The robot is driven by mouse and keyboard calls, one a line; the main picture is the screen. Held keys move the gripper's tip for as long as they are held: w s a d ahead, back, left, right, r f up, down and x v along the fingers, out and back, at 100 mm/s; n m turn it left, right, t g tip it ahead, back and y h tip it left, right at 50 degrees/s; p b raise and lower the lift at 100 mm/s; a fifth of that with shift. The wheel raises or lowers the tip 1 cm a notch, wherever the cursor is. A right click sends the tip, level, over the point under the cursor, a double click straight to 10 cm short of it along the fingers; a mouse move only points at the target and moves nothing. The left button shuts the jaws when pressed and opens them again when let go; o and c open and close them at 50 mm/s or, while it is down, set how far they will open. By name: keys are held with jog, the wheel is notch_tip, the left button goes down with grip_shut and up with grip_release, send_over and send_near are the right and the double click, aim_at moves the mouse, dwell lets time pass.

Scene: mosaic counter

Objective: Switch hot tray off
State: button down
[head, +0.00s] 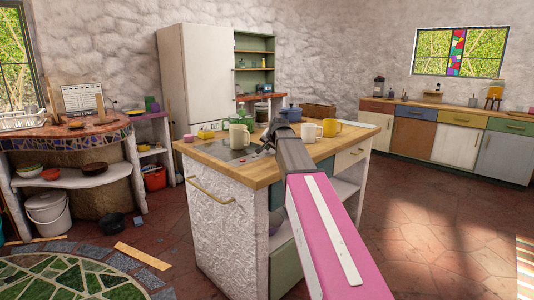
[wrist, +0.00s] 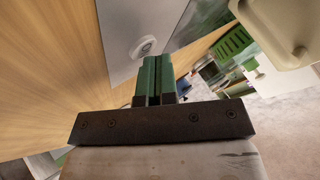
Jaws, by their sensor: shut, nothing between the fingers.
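The hot tray (head: 232,153) is a flat grey plate on the wooden top of the island counter, partly hidden by mugs and my arm in the head view. In the wrist view a grey panel (wrist: 122,20) lies on the wood and bears a round white knob (wrist: 144,47). My gripper (wrist: 155,58) has green fingers pressed together with nothing between them. Its tips show just beside and below the knob in the picture; I cannot tell whether they touch it. In the head view my arm largely hides the gripper.
A cream mug (head: 239,138) stands on the hot tray. A white mug (head: 308,132) and a yellow mug (head: 331,128) stand to the right of my arm. A yellow block (head: 205,134) lies at the counter's left. Bare wood (wrist: 50,60) shows left of the panel.

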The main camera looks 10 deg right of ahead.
aim_at(268, 152)
jog(key=shift+r, duration=0.55)
jog(key=shift+r, duration=3)
